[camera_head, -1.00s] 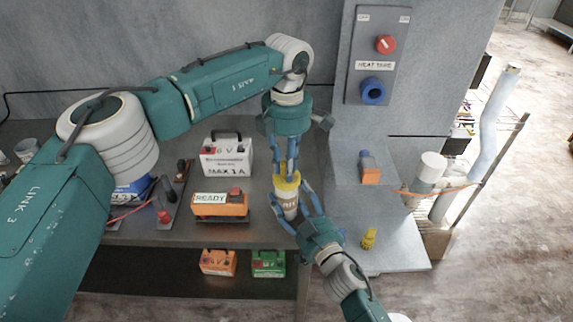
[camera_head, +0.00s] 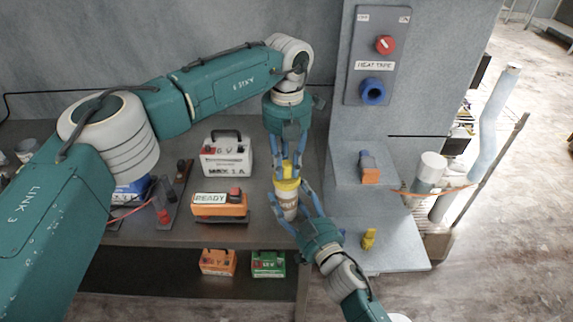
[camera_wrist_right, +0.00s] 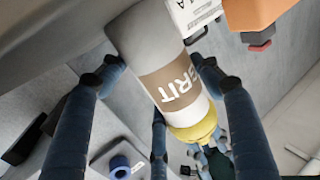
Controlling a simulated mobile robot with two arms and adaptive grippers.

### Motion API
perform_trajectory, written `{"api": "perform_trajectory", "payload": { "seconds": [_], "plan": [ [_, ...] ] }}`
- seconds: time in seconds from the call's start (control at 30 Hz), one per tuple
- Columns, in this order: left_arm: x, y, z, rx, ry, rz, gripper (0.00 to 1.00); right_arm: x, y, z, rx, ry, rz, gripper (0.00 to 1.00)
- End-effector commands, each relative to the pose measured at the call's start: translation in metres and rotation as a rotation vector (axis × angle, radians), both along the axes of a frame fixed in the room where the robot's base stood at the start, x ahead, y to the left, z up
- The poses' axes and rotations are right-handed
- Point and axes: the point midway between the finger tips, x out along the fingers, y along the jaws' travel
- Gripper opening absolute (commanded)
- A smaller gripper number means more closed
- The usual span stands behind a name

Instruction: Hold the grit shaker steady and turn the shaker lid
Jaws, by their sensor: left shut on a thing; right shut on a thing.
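My left gripper (camera_head: 288,172) comes down from above and is shut on the lid. My right gripper (camera_head: 287,208) reaches in from the lower right and is shut around the bottle's body. In the right wrist view the GRIT label (camera_wrist_right: 172,82) lies between my right fingers, with the yellow lid (camera_wrist_right: 193,132) below it and my left gripper (camera_wrist_right: 215,155) just beyond.
An orange READY box (camera_head: 220,206) and a white battery box (camera_head: 226,158) stand close left of the shaker. A heat tape panel (camera_head: 377,55) is on the wall. The lower metal shelf (camera_head: 400,255) to the right holds a small yellow item (camera_head: 369,239) and has free room.

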Motion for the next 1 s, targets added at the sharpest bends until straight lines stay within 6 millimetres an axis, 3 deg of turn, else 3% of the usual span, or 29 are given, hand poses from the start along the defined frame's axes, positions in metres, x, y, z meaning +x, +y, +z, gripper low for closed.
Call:
{"api": "perform_trajectory", "payload": {
  "seconds": [0.6, 1.0],
  "plan": [
    [0.0027, 0.0004, 0.0015, -0.004, -0.007, 0.564, 0.0, -0.002, 0.0026, -0.001, -0.003, 0.0, 0.006, 0.18],
    [0.0037, 0.0019, 0.0016, -0.004, -0.01, 0.781, 0.0, -0.0023, 0.0028, -0.0011, -0.003, -0.001, 0.007, 0.18]
  ]
}}
